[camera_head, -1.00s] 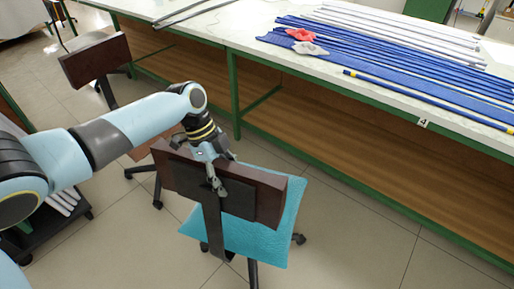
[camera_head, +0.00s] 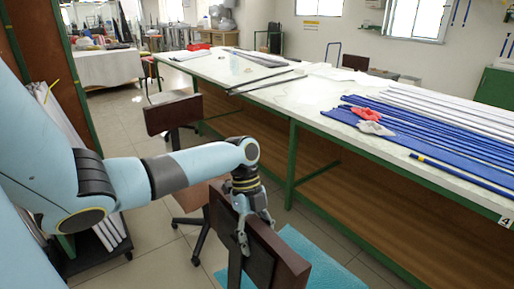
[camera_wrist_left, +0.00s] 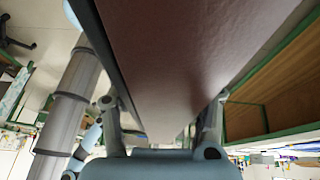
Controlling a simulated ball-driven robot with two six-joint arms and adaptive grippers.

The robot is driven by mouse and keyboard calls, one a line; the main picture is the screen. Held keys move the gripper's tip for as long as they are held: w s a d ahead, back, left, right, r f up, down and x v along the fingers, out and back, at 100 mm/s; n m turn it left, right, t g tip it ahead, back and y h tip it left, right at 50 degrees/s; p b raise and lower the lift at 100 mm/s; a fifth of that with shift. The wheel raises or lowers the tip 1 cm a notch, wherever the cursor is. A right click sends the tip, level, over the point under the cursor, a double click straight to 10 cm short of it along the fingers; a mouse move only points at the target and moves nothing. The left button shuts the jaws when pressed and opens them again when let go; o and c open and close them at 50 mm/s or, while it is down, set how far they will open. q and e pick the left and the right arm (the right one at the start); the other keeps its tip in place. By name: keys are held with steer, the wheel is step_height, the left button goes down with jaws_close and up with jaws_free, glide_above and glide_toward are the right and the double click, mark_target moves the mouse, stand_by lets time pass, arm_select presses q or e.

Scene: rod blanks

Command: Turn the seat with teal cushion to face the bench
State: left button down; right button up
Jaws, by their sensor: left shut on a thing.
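The seat with teal cushion has a dark brown backrest (camera_head: 272,255) at the bottom centre of the head view. Its teal cushion (camera_head: 318,268) shows to the right of the backrest, on the bench side, and is cut off by the lower edge. My left gripper (camera_head: 254,226) is shut on the top of the backrest, one finger on each side. In the left wrist view the backrest (camera_wrist_left: 185,55) fills the space between the fingers. The bench (camera_head: 285,98), with white top and green frame, runs along the right. My right gripper is out of view.
A second dark-backed chair (camera_head: 172,113) stands behind, left of the bench. Blue rods (camera_head: 430,135) and red and pale cloths (camera_head: 367,112) lie on the bench. A dark rack (camera_head: 95,245) with pale rods is at left. Some floor is clear between seat and bench.

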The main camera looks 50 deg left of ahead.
arm_select(q)
steer(key=c, duration=0.6)
jaws_free()
steer(key=v, duration=1.2)
steer(key=shift+f, duration=0.1)
